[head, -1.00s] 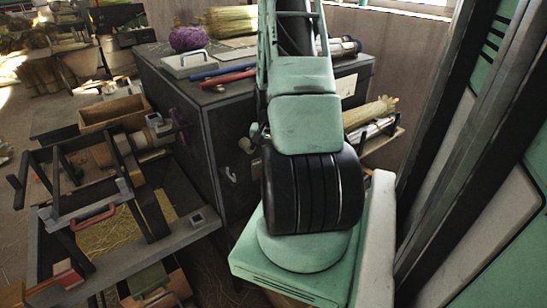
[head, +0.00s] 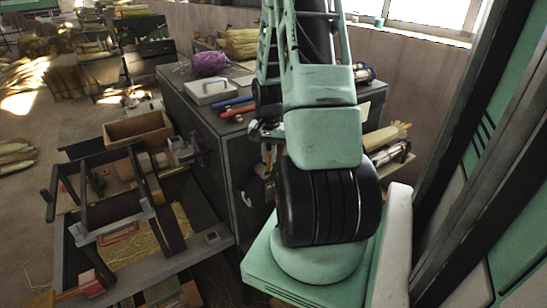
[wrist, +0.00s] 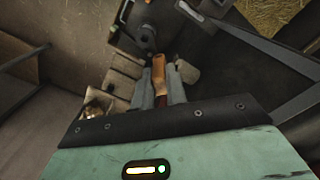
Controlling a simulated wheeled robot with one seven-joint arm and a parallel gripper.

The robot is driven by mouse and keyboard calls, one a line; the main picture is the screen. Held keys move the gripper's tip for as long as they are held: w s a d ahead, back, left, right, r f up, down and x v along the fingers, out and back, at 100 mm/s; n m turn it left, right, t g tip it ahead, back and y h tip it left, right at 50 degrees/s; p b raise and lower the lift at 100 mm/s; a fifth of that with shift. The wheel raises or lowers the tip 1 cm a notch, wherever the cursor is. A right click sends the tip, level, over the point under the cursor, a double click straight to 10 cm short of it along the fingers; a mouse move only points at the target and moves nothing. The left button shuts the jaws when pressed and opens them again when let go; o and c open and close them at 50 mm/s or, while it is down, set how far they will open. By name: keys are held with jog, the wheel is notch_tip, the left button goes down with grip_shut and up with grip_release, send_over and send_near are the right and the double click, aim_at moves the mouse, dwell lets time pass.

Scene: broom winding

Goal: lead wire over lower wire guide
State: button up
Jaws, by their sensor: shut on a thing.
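In the wrist view my gripper (wrist: 162,88) is shut on an orange-brown wooden piece, likely a handle (wrist: 161,72), held between its two grey fingers. In the head view my gripper (head: 268,152) is small and partly hidden beside my arm, in front of the dark cabinet's face. I cannot make out a wire in either view. I cannot single out the lower wire guide either. A dark round part (wrist: 146,34) lies just beyond the fingertips in the wrist view, apart from them as far as I can tell.
A dark metal frame (head: 120,190) and a wooden box (head: 138,128) are at left. Open floor lies further left.

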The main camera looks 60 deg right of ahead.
notch_tip(320, 180, up, 6)
jog(key=w+a+p, duration=0.1)
jog(key=w+p, duration=0.1)
jog(key=p, duration=0.1)
jog(key=w+a+b, duration=0.3)
jog(key=w+a, duration=0.5)
jog(key=a, duration=0.1)
notch_tip(320, 180, down, 22)
jog(key=b, duration=1.5)
jog(key=shift+w+d+b, duration=0.15)
jog(key=shift+w+b, duration=0.1)
jog(key=shift+b, duration=0.1)
